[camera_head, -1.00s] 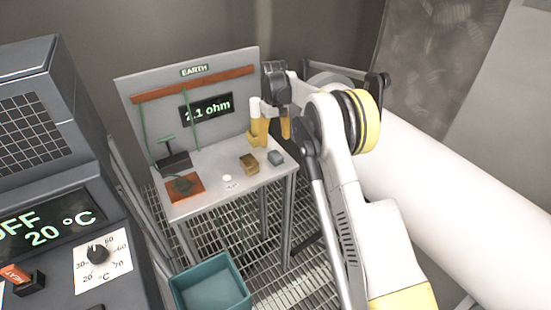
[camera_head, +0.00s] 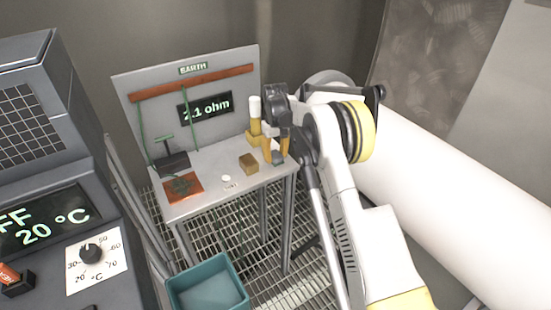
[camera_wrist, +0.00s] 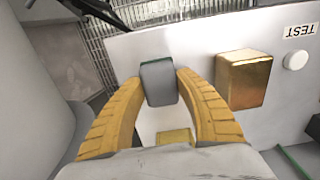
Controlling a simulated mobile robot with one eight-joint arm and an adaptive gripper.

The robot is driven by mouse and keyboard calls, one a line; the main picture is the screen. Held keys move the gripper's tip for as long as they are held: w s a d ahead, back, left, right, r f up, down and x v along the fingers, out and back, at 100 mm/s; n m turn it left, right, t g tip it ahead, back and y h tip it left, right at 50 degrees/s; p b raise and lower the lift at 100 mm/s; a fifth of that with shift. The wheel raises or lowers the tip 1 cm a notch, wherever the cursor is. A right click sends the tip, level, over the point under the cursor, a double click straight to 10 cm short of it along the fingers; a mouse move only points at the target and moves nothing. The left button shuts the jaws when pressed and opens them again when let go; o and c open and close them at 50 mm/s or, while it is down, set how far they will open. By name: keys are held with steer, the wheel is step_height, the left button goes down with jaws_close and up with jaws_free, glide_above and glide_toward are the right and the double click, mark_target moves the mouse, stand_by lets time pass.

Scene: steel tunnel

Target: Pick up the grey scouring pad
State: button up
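The grey scouring pad (camera_wrist: 158,82) is a small grey block with a green edge, on the bench top near its right front corner. In the head view the pad (camera_head: 277,158) is partly hidden by my gripper (camera_head: 276,153). In the wrist view my gripper (camera_wrist: 159,78) has its two yellow fingers apart, one on each side of the pad. Narrow gaps seem to remain between the fingertips and the pad. The pad appears to rest on the bench.
A brown-gold block (camera_wrist: 243,78) stands close beside the pad. A yellow holder with a white-topped item (camera_head: 255,118) is behind. An orange mat (camera_head: 195,180) with a dark piece lies at the bench's left. A teal bin (camera_head: 208,290) stands on the grating below.

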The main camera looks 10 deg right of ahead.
mark_target(278, 155)
stand_by(0.4)
steer(key=shift+r, duration=0.6)
steer(key=shift+c, duration=0.7)
steer(key=r, duration=0.1)
steer(key=r+p, duration=0.1)
steer(key=d+r, duration=0.1)
steer(key=shift+s+r+p, duration=0.35)
steer(key=shift+r+p, duration=0.05)
steer(key=s+d+r+p, duration=0.2)
steer(key=s+d+r, duration=0.4)
steer(key=s+d, duration=0.1)
steer(key=shift+d, duration=0.3)
steer(key=o, duration=0.7)
steer(key=shift+s, duration=0.1)
steer(key=c, duration=0.6)
steer(key=shift+a, duration=0.1)
